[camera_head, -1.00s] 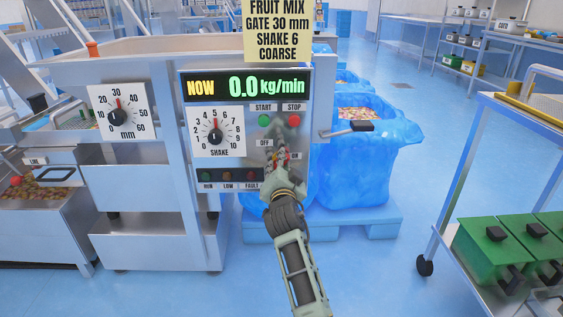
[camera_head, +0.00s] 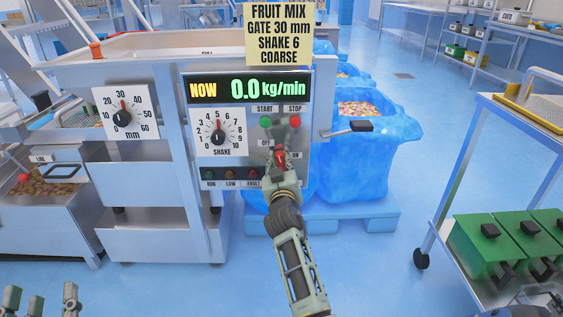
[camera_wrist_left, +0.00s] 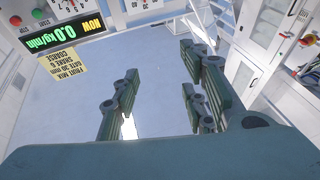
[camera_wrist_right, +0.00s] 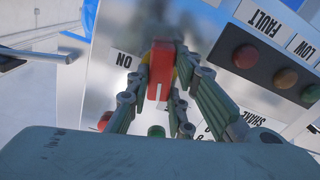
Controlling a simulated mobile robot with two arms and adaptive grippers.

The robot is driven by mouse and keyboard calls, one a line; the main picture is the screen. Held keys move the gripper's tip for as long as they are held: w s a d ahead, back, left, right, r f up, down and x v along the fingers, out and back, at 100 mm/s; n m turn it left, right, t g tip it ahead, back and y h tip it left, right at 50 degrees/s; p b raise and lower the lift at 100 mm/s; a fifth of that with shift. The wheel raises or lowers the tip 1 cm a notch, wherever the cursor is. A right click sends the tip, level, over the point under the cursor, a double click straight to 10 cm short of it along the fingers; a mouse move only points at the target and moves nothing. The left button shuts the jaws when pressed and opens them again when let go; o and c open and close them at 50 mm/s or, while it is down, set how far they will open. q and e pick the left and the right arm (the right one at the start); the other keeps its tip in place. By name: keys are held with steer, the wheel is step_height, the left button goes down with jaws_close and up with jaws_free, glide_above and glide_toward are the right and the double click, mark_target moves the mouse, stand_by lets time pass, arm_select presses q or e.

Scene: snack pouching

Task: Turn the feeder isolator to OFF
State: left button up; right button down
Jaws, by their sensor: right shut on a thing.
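The feeder isolator's red handle (camera_head: 281,158) sits low on the right of the control panel, below the green START and red STOP buttons. The OFF label (camera_head: 265,142) is at its upper left; the ON label (camera_head: 296,155) is to its right. My right gripper (camera_head: 280,153) is shut on the handle, its fingers on both sides. The right wrist view shows the red handle (camera_wrist_right: 161,70) between the fingers over a yellow part; the exact setting is hard to tell. My left gripper (camera_head: 41,297) is open and empty at the lower left; its spread fingers (camera_wrist_left: 157,90) show in its wrist view.
The panel's display (camera_head: 247,88) reads 0.0 kg/min. The SHAKE dial (camera_head: 218,138) and indicator lamps (camera_head: 229,174) are left of the gripper. Blue-lined bins (camera_head: 370,150) stand behind at right. A cart with green boxes (camera_head: 490,245) is at far right.

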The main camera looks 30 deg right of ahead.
arm_select(q)
steer(key=shift+w+a+f+g+y+p, duration=0.15)
steer(key=shift+f+g, duration=0.3)
steer(key=shift+f, duration=0.35)
steer(key=shift+w+f+g+y+p, duration=0.15)
steer(key=shift+f+g, duration=0.35)
steer(key=shift+f, duration=0.3)
steer(key=shift+w+a+f+g+p, duration=0.15)
steer(key=shift+f+g, duration=0.3)
steer(key=shift+f, duration=0.35)
arm_select(e)
steer(key=shift+n, duration=2)
arm_select(q)
steer(key=shift+d, duration=0.1)
arm_select(e)
steer(key=c, duration=1.6)
jaws_free()
arm_select(q)
steer(key=shift+f, duration=0.1)
arm_select(e)
steer(key=shift+o, duration=0.2)
steer(key=shift+a, duration=0.1)
steer(key=v, duration=0.7)
steer(key=shift+s, duration=0.25)
steer(key=shift+a, duration=0.1)
